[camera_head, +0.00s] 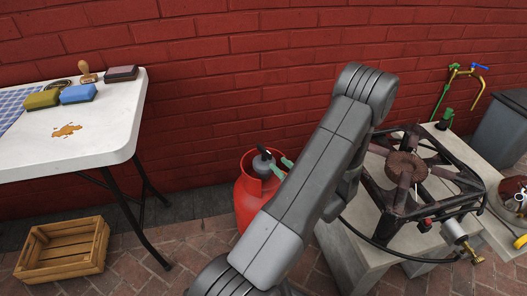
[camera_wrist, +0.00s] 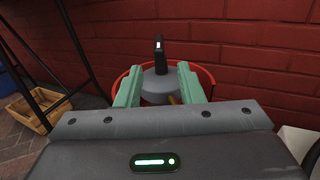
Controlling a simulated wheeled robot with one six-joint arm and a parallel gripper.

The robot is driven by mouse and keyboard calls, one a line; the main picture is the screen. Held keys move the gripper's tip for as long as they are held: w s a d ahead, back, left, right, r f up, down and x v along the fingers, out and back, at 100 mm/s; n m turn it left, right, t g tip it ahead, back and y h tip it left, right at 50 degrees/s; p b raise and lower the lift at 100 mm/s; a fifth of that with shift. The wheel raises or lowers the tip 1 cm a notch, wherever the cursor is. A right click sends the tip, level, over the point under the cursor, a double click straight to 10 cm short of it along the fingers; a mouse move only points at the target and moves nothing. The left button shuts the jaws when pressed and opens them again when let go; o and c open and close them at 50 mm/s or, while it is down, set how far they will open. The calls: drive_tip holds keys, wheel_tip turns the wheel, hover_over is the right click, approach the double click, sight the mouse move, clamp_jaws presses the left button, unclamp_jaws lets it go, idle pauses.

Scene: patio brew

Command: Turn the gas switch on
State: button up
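The red gas cylinder (camera_head: 247,205) stands on the brick floor against the wall, partly hidden by my arm. On its top is a grey regulator (camera_head: 261,167) with an upright black switch lever (camera_head: 263,152). In the wrist view the grey regulator (camera_wrist: 160,86) sits inside the cylinder's red collar (camera_wrist: 205,78), and the black lever (camera_wrist: 159,52) stands up beyond my fingertips. My gripper (camera_wrist: 160,68) is open and empty, its two green fingers apart. In the head view my gripper (camera_head: 283,167) is just right of the regulator; contact cannot be told.
A burner stand (camera_head: 405,165) with a black hose and brass valve (camera_head: 463,238) is at right. A white table (camera_head: 110,125) with sponges and a brown spill stands at left, a wooden crate (camera_head: 62,250) below it. The red brick wall (camera_head: 230,60) is close behind the cylinder.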

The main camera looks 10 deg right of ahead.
sight(263, 153)
drive_tip(key=b+x, duration=0.1)
drive_tip(key=x, duration=0.9)
drive_tip(key=shift+b, duration=0.35)
clamp_jaws()
